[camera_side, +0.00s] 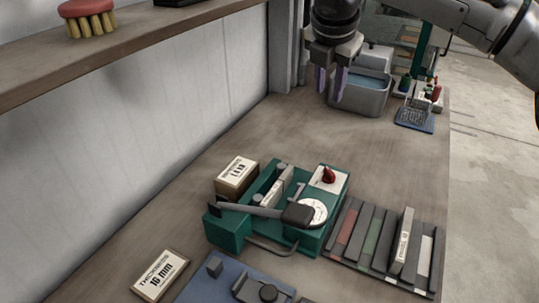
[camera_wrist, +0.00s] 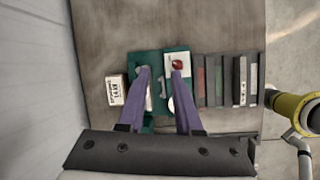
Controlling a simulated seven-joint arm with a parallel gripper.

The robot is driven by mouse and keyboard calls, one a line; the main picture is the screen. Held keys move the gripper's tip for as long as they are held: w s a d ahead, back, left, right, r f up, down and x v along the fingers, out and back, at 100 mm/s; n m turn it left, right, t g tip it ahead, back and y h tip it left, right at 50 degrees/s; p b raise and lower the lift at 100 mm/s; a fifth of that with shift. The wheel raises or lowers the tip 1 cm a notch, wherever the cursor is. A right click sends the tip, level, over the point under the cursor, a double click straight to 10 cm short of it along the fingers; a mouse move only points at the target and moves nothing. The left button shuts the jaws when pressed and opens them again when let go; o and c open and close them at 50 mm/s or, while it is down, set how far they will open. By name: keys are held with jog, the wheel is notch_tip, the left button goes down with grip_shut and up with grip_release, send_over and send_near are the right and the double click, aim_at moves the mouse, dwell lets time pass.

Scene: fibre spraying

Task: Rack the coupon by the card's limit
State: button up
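My gripper (camera_side: 331,80) hangs high over the far part of the bench, its two purple fingers apart with nothing seen between them. In the wrist view the fingers (camera_wrist: 160,70) overlap the green tester (camera_side: 232,227) far below. The tester has a black-ended lever (camera_side: 262,211), a white dial (camera_side: 313,211) and a red knob (camera_side: 328,175). A small grey upright plate (camera_side: 282,185) stands in it; I cannot tell whether it is the coupon. A card (camera_side: 160,275) reads "THICKNESS 16 MM". A dark rack (camera_side: 348,255) has red and green strips and an upright labelled piece (camera_side: 403,240).
A grey tub of blue liquid (camera_side: 360,95) and a blue tray (camera_side: 414,119) are at the back. A blue plate (camera_side: 225,285) lies in front. A shelf with a brush (camera_side: 88,18) is upper left. The middle bench is clear.

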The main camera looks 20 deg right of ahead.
jog(key=a+f+n, duration=0.1)
jog(key=a+f, duration=0.6)
jog(key=a, duration=0.1)
jog(key=n, duration=0.1)
send_near(278, 184)
jog(key=shift+g+h, duration=0.3)
jog(key=shift+g, duration=0.1)
jog(key=x, duration=1)
jog(key=shift+w+a+f, duration=0.25)
jog(key=shift+w+f, duration=0.05)
jog(key=shift+w, duration=0.1)
grip_shut()
jog(key=shift+r, duration=0.25)
jog(key=shift+r, duration=3.35)
